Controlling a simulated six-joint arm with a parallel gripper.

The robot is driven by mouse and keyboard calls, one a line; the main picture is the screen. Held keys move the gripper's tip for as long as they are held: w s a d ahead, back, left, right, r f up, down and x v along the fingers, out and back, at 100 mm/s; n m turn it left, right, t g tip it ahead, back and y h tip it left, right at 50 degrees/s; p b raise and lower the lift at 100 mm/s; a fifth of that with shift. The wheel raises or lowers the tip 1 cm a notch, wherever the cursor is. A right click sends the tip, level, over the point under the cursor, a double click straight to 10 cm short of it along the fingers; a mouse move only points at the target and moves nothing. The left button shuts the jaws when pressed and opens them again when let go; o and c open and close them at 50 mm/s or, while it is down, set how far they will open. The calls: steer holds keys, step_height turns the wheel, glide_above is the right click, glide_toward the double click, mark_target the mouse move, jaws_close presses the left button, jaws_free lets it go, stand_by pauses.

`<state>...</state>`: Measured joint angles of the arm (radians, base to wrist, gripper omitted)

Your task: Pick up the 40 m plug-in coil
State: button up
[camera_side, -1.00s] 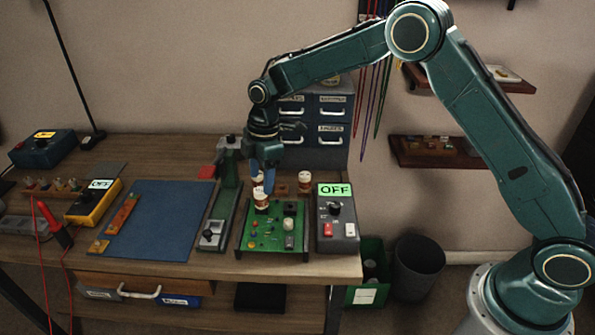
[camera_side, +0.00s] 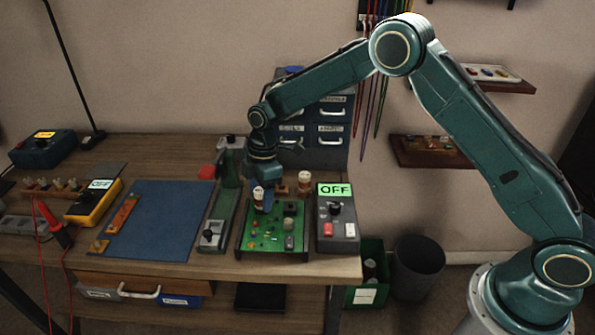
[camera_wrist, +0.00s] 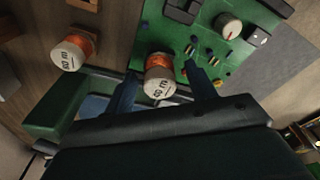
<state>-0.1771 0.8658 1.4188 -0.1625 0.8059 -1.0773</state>
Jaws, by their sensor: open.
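My gripper (camera_side: 266,200) is lowered over the back left of the green circuit board (camera_side: 282,240), fingers open. In the wrist view, a coil with a white top and orange winding (camera_wrist: 160,76) stands between the open fingers (camera_wrist: 165,92), at the board's edge. Its label is upside down; I read it as likely 40 m, but not surely. It shows beside the fingers in the side view (camera_side: 258,197). A second coil (camera_wrist: 72,52), off the board on the wood, stands left of the fingers in the wrist view. Another coil (camera_side: 305,182) stands behind the board at right.
A grey box with an OFF display (camera_side: 337,230) stands right of the board. A green and grey lever fixture (camera_side: 214,225) stands close at left. Beyond it lies a blue mat (camera_side: 155,225). Grey drawers (camera_side: 330,120) stand behind.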

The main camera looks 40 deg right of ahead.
mark_target(260, 190)
steer(key=c, duration=1.1)
steer(key=shift+r, duration=0.15)
step_height(260, 190, up, 20)
steer(key=shift+f, duration=0.1)
stand_by(0.5)
